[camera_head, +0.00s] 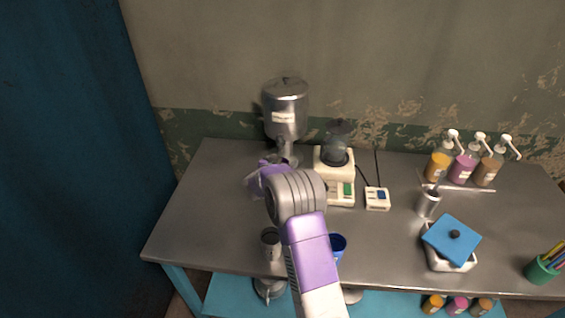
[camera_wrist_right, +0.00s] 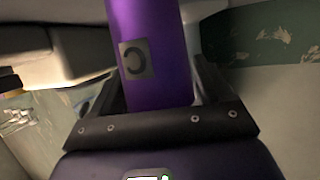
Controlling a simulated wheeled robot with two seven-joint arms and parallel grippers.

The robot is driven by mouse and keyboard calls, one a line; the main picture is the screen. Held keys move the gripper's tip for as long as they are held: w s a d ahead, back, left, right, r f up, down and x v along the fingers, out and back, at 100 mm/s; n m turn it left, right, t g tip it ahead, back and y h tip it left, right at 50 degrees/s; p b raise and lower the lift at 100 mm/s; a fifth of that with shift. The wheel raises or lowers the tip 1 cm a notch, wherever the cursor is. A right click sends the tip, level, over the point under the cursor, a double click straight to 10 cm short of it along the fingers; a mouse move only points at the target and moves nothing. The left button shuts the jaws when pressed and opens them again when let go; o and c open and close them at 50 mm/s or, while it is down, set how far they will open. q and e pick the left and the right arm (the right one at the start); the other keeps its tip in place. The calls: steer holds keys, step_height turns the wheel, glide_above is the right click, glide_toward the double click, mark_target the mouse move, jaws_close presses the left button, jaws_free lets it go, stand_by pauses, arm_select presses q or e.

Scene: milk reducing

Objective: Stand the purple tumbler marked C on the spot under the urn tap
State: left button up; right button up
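The silver urn (camera_head: 285,108) with a pale label stands at the back left of the table, its tap low on the front. My right gripper (camera_head: 260,178) is just in front and to the left of the urn's base. The purple tumbler marked C (camera_wrist_right: 155,50) shows large between the fingers of my right gripper (camera_wrist_right: 158,88) in the wrist view, with a finger close on each side. Its ends run out of that view or are hidden. In the head view my arm and gripper cover most of the tumbler and the spot under the tap. My left gripper is out of view.
A cream blender (camera_head: 334,170) stands right of the urn, near a small switch box (camera_head: 377,199). A blue cup (camera_head: 338,243) and a metal cup (camera_head: 270,240) are near the front edge. Pump bottles (camera_head: 463,167), a steel cup (camera_head: 428,204) and a blue-lidded box (camera_head: 452,240) are right.

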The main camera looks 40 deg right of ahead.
steer(key=shift+o, duration=0.9)
steer(key=shift+r, duration=0.25)
steer(key=p+v, duration=0.2)
steer(key=v, duration=1)
